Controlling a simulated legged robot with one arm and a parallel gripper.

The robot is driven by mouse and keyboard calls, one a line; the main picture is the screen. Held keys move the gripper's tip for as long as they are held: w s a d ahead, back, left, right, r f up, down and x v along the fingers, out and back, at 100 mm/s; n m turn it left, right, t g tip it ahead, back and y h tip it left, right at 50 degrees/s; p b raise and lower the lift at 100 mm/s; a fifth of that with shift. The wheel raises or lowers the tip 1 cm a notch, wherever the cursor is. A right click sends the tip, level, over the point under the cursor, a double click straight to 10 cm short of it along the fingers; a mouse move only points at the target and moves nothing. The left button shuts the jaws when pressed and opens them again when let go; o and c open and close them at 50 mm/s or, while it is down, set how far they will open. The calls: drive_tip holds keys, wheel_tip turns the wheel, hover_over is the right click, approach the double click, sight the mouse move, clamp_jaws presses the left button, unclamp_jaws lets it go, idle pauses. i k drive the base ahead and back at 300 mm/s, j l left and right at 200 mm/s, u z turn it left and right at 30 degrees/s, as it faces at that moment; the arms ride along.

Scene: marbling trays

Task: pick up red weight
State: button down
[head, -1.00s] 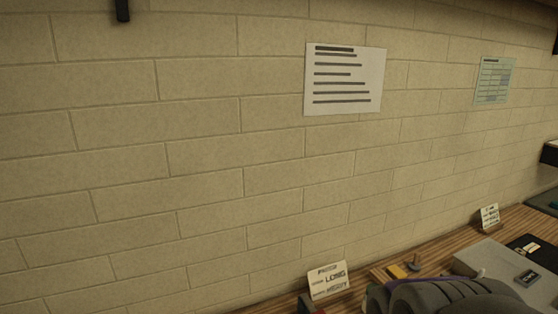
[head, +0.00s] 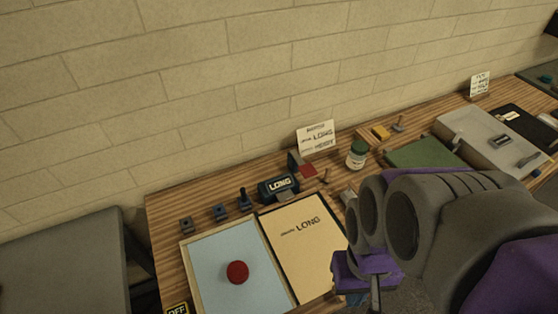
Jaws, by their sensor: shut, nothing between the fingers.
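The red weight (head: 237,272), a round red piece, lies on the pale blue surface of the shallow tray (head: 210,288) at the bottom centre-left of the head view. My gripper (head: 373,292) is at the lower right, at the end of my grey and purple arm. It is shut and empty, well to the right of the red weight and apart from it. Its fingertips are only partly visible.
A cream board marked LONG (head: 320,255) adjoins the tray. Behind stand a dark LONG block (head: 278,187), small dark pieces, a green-lidded jar (head: 357,154) and a sign (head: 316,138). A grey tray (head: 465,125) is farther right.

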sight(238, 272)
drive_tip(key=u, duration=1.25)
drive_tip(key=k+j, duration=0.15)
drive_tip(key=j, duration=0.15)
drive_tip(key=k+j, duration=0.2)
drive_tip(key=j, duration=0.15)
